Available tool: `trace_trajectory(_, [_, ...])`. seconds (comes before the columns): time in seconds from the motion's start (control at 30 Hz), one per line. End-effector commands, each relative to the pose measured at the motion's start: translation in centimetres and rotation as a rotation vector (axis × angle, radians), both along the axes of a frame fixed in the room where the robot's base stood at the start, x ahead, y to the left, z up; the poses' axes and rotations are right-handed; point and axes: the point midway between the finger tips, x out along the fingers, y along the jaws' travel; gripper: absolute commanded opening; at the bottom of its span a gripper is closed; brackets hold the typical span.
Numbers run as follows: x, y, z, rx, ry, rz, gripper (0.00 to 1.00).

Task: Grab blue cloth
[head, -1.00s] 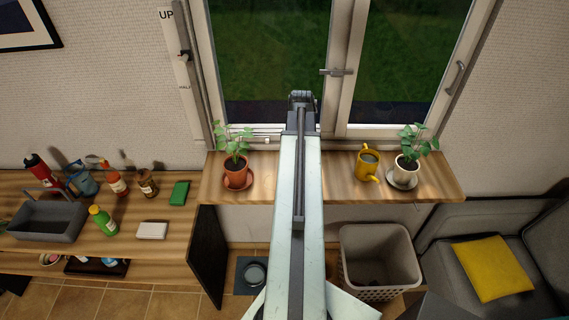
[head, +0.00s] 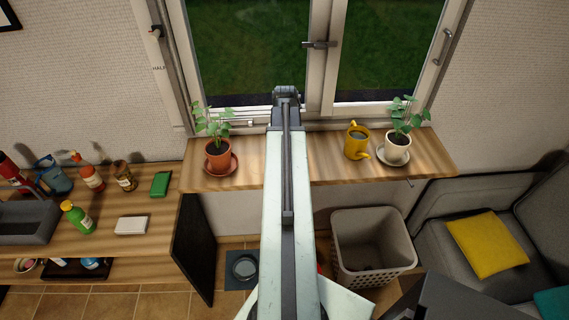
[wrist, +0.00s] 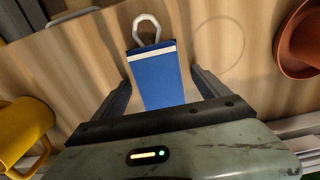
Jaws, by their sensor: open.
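A blue cloth-like piece (wrist: 160,80) with a white band and a white loop at its far end lies over the wooden sill in the wrist view. My gripper (wrist: 162,90) is open, with one dark finger on each side of the blue piece. I cannot tell whether the fingers touch it or how far above the sill they are. In the head view my arm covers this part of the sill, and the blue piece is hidden.
On the sill (head: 325,160), a terracotta potted plant (head: 218,155) stands left of my arm. A yellow watering can (head: 356,145) and a white-potted plant (head: 397,150) stand right. The window (head: 312,44) is behind. A laundry basket (head: 372,245) stands below.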

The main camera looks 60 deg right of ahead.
Motion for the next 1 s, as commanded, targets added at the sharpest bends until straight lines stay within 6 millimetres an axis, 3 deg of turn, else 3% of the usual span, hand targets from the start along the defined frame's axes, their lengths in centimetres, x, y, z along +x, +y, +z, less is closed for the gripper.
trace_trajectory(0.17, [0.0, 0.0, 0.1, 0.000, 0.000, 0.001, 0.85])
trace_trajectory(0.4, [0.0, 0.0, 0.1, 0.000, 0.000, 0.001, 0.21])
trace_trajectory(0.77, [0.1, 0.1, 1.0, 0.000, 0.000, 0.002, 0.20])
trace_trajectory(1.0, [0.1, 0.1, 5.2, 0.000, 0.000, 0.002, 0.20])
